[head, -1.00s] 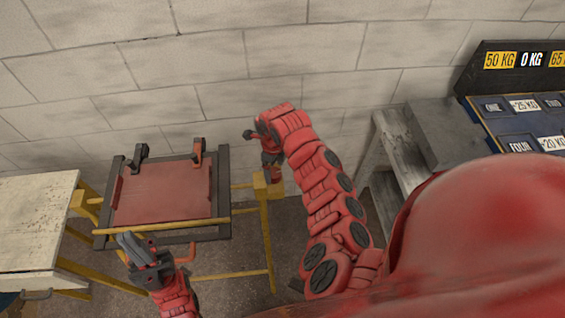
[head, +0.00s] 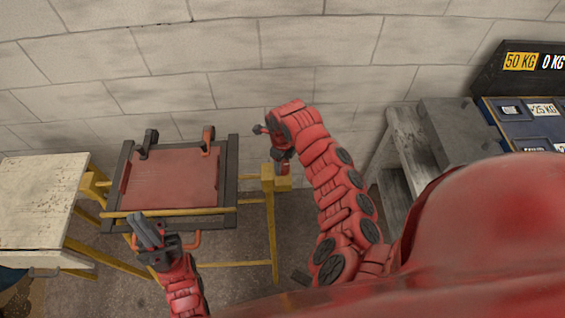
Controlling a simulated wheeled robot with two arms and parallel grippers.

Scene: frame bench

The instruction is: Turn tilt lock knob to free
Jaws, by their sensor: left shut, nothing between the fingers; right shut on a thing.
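A flat red panel (head: 172,182) lies in a dark frame (head: 230,170) on a yellow stand, with a yellow bar along its near edge. My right gripper (head: 281,172) points down at the yellow post (head: 268,184) at the frame's right side. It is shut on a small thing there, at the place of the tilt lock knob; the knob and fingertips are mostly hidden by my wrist. My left gripper (head: 146,231) is shut and empty, in front of the frame's near edge, close to the yellow bar.
A pale worktable (head: 38,205) is at the left. A grey bench (head: 412,150) and a rack with weight labels (head: 535,115) are at the right. A block wall closes the back.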

